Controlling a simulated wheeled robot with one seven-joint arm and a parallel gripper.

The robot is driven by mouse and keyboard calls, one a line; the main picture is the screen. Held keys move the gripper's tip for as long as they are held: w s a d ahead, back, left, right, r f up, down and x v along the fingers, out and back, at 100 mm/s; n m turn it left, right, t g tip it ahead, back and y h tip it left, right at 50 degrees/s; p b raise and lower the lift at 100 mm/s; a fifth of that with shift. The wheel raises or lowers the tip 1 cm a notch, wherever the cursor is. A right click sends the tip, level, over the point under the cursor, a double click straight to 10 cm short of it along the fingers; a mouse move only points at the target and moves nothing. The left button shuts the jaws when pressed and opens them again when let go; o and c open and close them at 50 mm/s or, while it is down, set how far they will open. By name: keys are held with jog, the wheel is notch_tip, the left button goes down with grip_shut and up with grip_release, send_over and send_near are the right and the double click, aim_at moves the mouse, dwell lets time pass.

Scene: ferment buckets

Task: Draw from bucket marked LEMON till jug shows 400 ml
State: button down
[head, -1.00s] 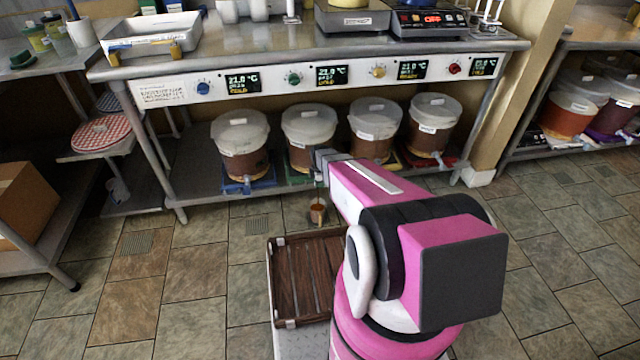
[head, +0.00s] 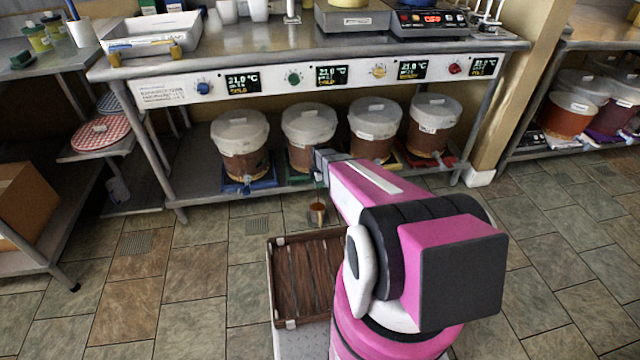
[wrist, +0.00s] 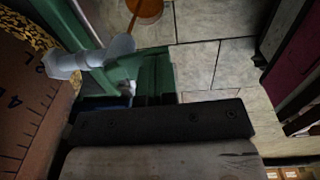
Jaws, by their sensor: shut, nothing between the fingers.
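Several lidded buckets of brown liquid stand in a row on the low shelf in the head view. The labels are too small to read, so I cannot tell which says LEMON. My gripper (head: 321,164) is shut and empty in front of the second bucket from the left (head: 308,136). In the wrist view, a bucket with a printed scale (wrist: 32,108) is at the left, with a pale tap (wrist: 88,60) beside a green stand (wrist: 108,78).
The bench (head: 275,48) carries scales and a white tray (head: 150,38). A cardboard box (head: 28,210) is at the far left.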

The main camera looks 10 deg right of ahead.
jog(key=shift+r, duration=0.1)
dwell(0.3)
jog(key=shift+r, duration=0.7)
jog(key=shift+r, duration=0.15)
notch_tip(320, 180, up, 14)
jog(key=w, duration=0.2)
jog(key=shift+f, duration=0.2)
dwell(0.4)
